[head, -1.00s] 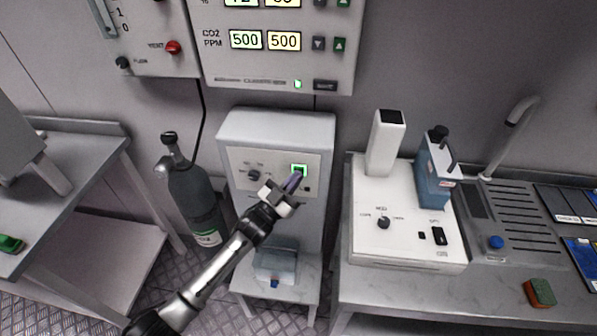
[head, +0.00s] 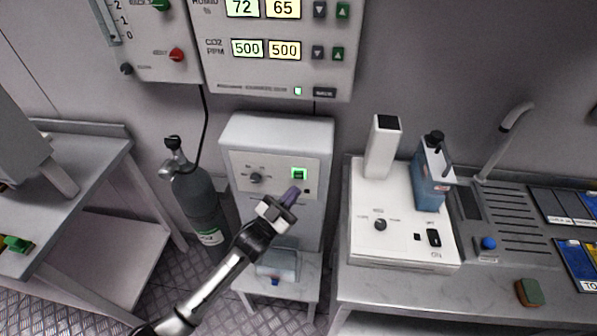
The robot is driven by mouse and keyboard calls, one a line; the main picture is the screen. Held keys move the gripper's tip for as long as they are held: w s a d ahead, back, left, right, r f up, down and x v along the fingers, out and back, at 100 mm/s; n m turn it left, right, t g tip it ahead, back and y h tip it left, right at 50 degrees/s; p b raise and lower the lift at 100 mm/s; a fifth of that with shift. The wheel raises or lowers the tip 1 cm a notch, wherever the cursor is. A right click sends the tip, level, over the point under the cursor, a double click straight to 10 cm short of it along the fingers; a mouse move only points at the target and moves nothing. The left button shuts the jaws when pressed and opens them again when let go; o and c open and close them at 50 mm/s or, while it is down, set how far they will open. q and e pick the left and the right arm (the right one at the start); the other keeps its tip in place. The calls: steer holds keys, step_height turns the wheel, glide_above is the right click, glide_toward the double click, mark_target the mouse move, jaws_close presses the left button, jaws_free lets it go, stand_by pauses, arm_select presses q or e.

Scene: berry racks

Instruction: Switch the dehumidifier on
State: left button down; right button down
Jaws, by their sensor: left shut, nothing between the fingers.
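The dehumidifier (head: 276,131) is a pale grey box standing on a low stand in the middle of the head view. Its front panel carries a dark knob (head: 256,178) at left and a square switch (head: 299,174) at right that glows green. My left gripper (head: 291,195) is shut and empty. Its purple-grey fingertips are just below and left of the lit switch, with the whole switch face visible. A small dark spot shows on the panel below the switch. My right gripper is not in view.
A dark gas cylinder (head: 196,205) stands left of the dehumidifier. A control panel (head: 225,73) with lit readouts hangs above it. A bench (head: 390,285) at right bears a white instrument (head: 400,249) and a blue bottle (head: 431,187). A grey table (head: 93,160) stands at left.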

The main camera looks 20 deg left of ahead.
arm_select(q)
steer(key=shift+s+d+p, duration=0.25)
steer(key=shift+s+p, duration=0.3)
steer(key=shift+s, duration=0.65)
